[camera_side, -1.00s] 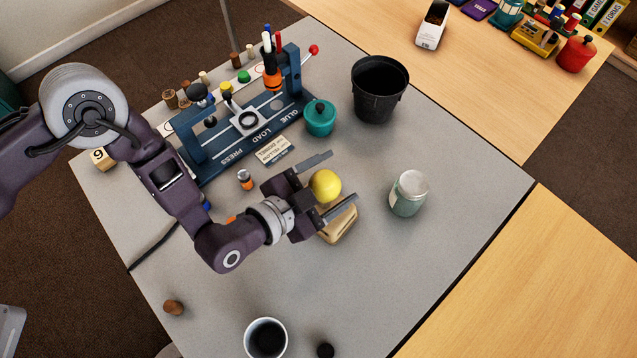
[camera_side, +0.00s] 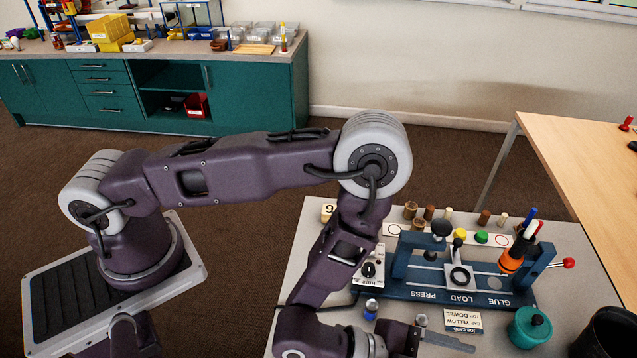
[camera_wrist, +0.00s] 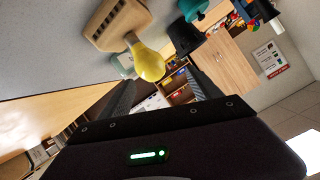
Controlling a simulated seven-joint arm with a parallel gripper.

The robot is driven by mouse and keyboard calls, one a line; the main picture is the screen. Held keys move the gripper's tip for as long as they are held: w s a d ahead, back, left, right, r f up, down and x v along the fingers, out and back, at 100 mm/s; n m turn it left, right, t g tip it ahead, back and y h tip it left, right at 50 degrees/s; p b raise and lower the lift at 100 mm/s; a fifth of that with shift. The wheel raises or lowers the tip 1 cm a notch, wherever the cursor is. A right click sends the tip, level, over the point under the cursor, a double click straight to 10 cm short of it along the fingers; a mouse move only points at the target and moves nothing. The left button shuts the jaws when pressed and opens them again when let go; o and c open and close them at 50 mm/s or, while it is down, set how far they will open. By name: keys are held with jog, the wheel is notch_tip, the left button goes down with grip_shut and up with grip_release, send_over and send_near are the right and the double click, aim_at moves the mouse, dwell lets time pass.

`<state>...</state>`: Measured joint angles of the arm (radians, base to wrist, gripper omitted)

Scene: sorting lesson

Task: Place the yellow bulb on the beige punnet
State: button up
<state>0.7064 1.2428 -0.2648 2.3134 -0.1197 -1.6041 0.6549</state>
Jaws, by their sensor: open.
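The yellow bulb (camera_wrist: 149,63) shows in the wrist view, its round end toward me and its narrow neck against or just in front of the beige punnet (camera_wrist: 98,27). I cannot tell whether the neck rests on the punnet. My gripper (camera_wrist: 160,80) is open, with one dark finger on each side of the bulb. A gap shows beside the bulb, so it does not look clamped. In the side view only one finger of my gripper shows at the bottom edge; the bulb and punnet are out of that frame.
A blue press fixture (camera_side: 455,292) stands on the grey table with a job card (camera_side: 463,321) in front of it. A small silver-and-blue item (camera_side: 371,309) stands near my arm.

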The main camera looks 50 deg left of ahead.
jog(key=w+a+r+n+y, duration=0.2)
jog(key=w+a+r, duration=0.2)
jog(key=r, duration=0.3)
jog(key=w+a+r+n+y, duration=0.1)
jog(key=w+a+r, duration=0.4)
jog(key=r, duration=0.2)
jog(key=s+a+r+n+g+y, duration=0.1)
jog(key=s+a+r+n+y, duration=0.25)
jog(key=a+r, duration=0.6)
jog(key=s+a+r+n+g+y, duration=0.2)
jog(key=s+a+n, duration=0.5)
jog(key=s+a, duration=0.9)
jog(key=s+g+y, duration=0.1)
jog(key=s, duration=0.2)
jog(key=shift+a+r, duration=0.2)
jog(key=shift+r, duration=0.15)
